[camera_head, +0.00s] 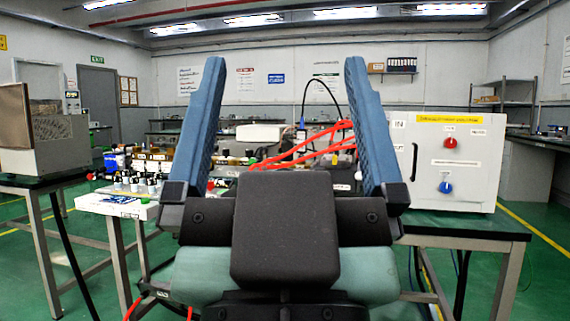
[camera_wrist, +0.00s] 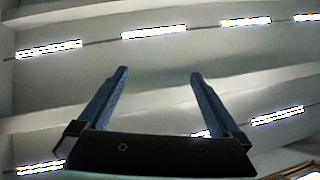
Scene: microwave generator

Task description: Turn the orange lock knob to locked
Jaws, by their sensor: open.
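I cannot make out an orange lock knob in either view; it may be hidden behind my gripper or too small to tell. My gripper (camera_head: 285,62) stands upright in the middle of the head view, its two blue fingers wide apart with nothing between them. In the wrist view my gripper (camera_wrist: 158,73) is also open and empty, pointing toward the ceiling. Behind it on the bench, red-orange bars (camera_head: 305,148) cross among the equipment, partly hidden by my gripper and wrist.
A white cabinet (camera_head: 470,165) on the right bench bears a red knob (camera_head: 450,142) and a blue knob (camera_head: 445,187). A grey box (camera_head: 50,145) sits on the far-left table.

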